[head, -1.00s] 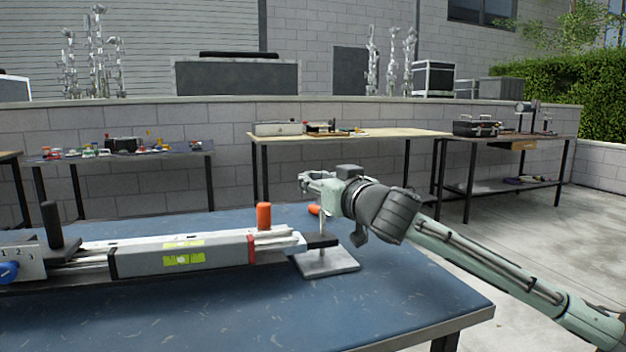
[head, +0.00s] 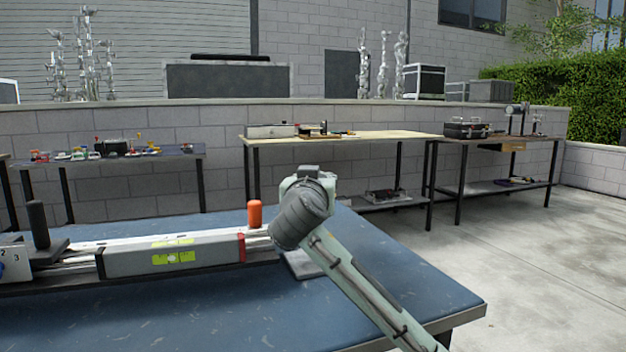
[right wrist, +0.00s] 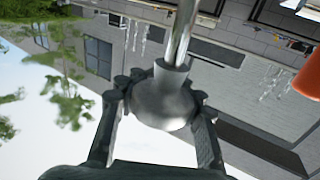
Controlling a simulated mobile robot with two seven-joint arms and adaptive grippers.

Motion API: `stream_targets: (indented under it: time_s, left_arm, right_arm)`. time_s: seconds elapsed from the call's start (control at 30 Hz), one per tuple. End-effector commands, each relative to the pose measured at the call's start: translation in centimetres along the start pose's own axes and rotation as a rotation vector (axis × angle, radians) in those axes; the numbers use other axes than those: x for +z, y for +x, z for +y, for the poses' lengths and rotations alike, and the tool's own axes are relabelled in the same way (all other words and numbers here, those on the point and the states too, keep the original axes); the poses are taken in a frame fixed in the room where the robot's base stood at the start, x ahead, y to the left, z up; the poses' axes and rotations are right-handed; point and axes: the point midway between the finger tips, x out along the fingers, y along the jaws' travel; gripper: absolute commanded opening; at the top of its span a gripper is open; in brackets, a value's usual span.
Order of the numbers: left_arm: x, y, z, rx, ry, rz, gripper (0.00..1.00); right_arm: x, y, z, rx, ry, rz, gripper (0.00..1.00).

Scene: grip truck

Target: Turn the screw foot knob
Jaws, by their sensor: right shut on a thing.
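The screw foot knob (right wrist: 165,100) is a grey, rounded metal piece on a shiny threaded-looking rod (right wrist: 184,30) in the right wrist view. My right gripper (right wrist: 160,92) is shut on it, with one finger on each side. In the head view my right wrist (head: 302,212) is at the right end of the long rail assembly and hides the knob, the rod and my fingers. A flat metal foot plate (head: 303,265) shows partly below the wrist on the blue table. My left gripper is not in view.
The rail assembly carries a grey spirit level (head: 130,263), an orange handle (head: 254,214) and a black handle (head: 38,223). The orange handle also shows close to the gripper in the right wrist view (right wrist: 308,78). The blue tabletop (head: 390,290) is clear at the right. Other workbenches stand behind.

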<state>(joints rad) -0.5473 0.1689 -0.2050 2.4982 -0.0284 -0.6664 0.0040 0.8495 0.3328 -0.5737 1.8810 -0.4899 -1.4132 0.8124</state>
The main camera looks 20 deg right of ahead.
Motion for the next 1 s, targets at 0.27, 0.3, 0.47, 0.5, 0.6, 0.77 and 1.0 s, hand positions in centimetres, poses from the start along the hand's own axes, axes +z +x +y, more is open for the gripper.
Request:
stream_targets:
  time_s: [0.27,0.3,0.47,0.5,0.6,0.77,1.0]
  left_arm:
    - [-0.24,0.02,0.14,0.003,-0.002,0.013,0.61]
    - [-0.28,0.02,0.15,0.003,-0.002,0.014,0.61]
    - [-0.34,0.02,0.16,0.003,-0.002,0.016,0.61]
    - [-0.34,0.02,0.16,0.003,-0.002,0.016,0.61]
    - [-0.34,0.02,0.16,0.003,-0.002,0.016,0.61]
    - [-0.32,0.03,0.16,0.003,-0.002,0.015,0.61]
    - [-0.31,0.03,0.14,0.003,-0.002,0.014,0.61]
  right_arm:
    - [0.12,0.03,0.26,0.06,-0.003,-0.002,0.03]
    - [0.11,0.03,0.29,0.063,-0.003,-0.001,0.03]
    - [0.1,0.04,0.32,0.065,-0.003,-0.001,0.02]
    - [0.1,0.04,0.32,0.065,-0.003,-0.001,0.02]
    - [0.1,0.04,0.32,0.065,-0.003,-0.001,0.02]
    - [0.08,0.04,0.3,0.064,-0.003,-0.001,0.45]
    - [0.03,0.03,0.27,0.063,-0.002,0.0,0.59]
